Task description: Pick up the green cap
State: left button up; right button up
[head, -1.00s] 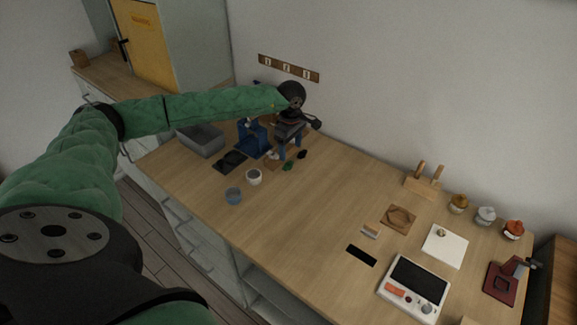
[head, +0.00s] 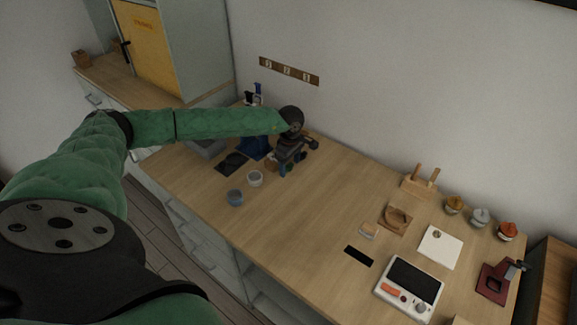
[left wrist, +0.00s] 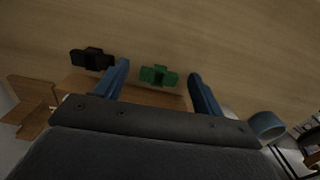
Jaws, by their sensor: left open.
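The green cap (left wrist: 158,76) lies on the wooden table in the left wrist view, in the gap between my two blue fingertips. It does not appear to be held. In the head view the cap is hidden behind my gripper. My left gripper (head: 284,166) is open and low over the table; it also shows in the left wrist view (left wrist: 160,82) with a finger on each side of the cap. A black cap (left wrist: 92,58) lies to the left of the left finger. My right gripper is not in view.
A white cup (head: 255,179) and a blue-grey cup (head: 235,198) stand near my gripper. A grey bin (head: 205,148) and a dark mat (head: 231,163) are to the left. The table's middle is clear; a device with a screen (head: 410,284) sits at right.

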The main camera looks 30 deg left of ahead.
pick_arm(q)
jog(key=shift+f, duration=0.15)
jog(key=c, duration=1.1)
jog(key=shift+o, duration=0.2)
